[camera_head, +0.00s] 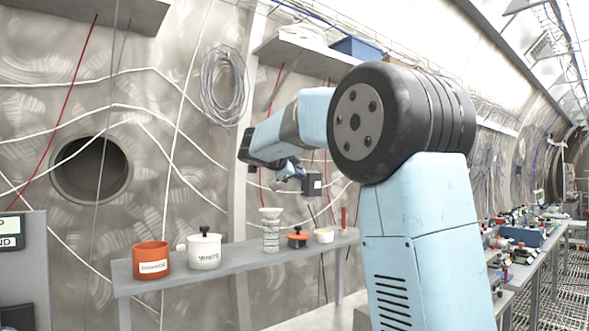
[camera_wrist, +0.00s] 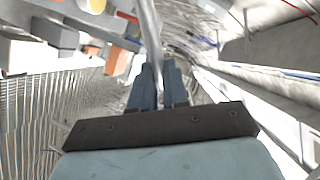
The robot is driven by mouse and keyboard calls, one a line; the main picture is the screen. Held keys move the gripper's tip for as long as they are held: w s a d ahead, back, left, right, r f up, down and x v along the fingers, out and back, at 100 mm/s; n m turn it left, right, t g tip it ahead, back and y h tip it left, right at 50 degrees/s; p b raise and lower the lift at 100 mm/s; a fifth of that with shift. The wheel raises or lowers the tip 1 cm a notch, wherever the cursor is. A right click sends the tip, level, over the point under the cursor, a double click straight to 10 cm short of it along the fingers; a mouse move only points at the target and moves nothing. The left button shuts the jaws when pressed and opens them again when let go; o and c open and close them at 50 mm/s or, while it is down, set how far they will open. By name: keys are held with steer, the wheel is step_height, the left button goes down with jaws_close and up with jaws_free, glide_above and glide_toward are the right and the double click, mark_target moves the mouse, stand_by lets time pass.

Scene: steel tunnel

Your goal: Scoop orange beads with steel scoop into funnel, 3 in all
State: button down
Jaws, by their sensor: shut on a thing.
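My gripper (camera_wrist: 157,85) is shut on the steel scoop (camera_wrist: 149,35), whose shiny handle runs up between the fingers in the wrist view. The scoop's bowl and any beads in it cannot be made out. In the head view, my arm reaches over the shelf and its end is small, above the funnel. The pale funnel (camera_head: 270,213) sits upright on a clear ribbed jar (camera_head: 271,236). An orange pot (camera_head: 151,259) with a white label stands at the shelf's left end. Its contents are hidden, and no orange beads can be made out.
A lidded white canister (camera_head: 204,251) marked "WHITE" stands between orange pot and funnel. Right of the funnel stand a low orange pot with a dark knob (camera_head: 297,239) and a small cream cup (camera_head: 324,236). The grey shelf (camera_head: 238,257) is narrow. A cluttered bench (camera_head: 524,262) runs along the right.

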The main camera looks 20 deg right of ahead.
steer(key=w+a+r+n+h, duration=0.4)
steer(key=w+a+r+n, duration=0.2)
steer(key=r+n, duration=0.3)
steer(key=shift+w+a+r+n, duration=0.3)
steer(key=shift+a+r+n, duration=0.1)
steer(key=shift+a+n, duration=0.3)
stand_by(2.6)
steer(key=shift+r, duration=0.1)
stand_by(1.5)
steer(key=shift+a, duration=0.15)
